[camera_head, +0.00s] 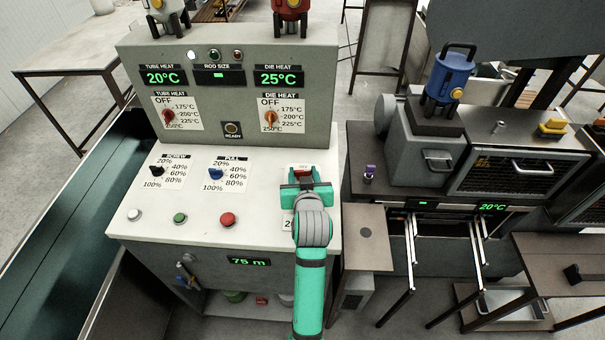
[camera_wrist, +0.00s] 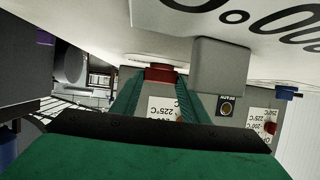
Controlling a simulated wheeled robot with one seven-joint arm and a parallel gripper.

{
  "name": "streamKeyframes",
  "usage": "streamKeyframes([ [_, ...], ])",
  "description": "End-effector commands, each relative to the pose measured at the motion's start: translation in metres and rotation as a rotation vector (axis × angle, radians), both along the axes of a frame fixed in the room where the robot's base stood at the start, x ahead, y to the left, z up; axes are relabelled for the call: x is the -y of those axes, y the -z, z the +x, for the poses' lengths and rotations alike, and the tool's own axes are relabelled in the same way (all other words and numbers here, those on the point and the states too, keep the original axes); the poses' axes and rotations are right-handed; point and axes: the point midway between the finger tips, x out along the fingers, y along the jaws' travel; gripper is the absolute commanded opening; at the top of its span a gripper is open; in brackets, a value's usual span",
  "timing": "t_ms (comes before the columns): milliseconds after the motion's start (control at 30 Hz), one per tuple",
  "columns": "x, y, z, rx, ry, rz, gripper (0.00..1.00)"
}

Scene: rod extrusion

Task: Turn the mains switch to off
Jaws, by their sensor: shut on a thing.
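The mains switch is most likely the small red piece (camera_head: 302,173) at the right of the console's sloping top, just below a small white label. My green gripper (camera_head: 304,186) reaches over the console from the front and hides most of this spot. In the wrist view a red block (camera_wrist: 160,73) sits between the far ends of my two green fingers (camera_wrist: 158,88). The fingers are shut on it. The switch's position and most of its markings are hidden by my gripper.
The grey console (camera_head: 228,95) rises behind, with displays and heat knobs. The black screw knob (camera_head: 156,171), blue pull knob (camera_head: 215,174) and red button (camera_head: 228,219) lie to the left. A machine with a blue unit (camera_head: 449,80) stands to the right.

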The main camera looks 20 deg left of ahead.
Motion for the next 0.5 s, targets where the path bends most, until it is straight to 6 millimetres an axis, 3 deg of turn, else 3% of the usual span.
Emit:
streamKeyframes([
  [500,0.0097,-0.0005,0.0067,0.0,-0.427,0.0,0.18],
])
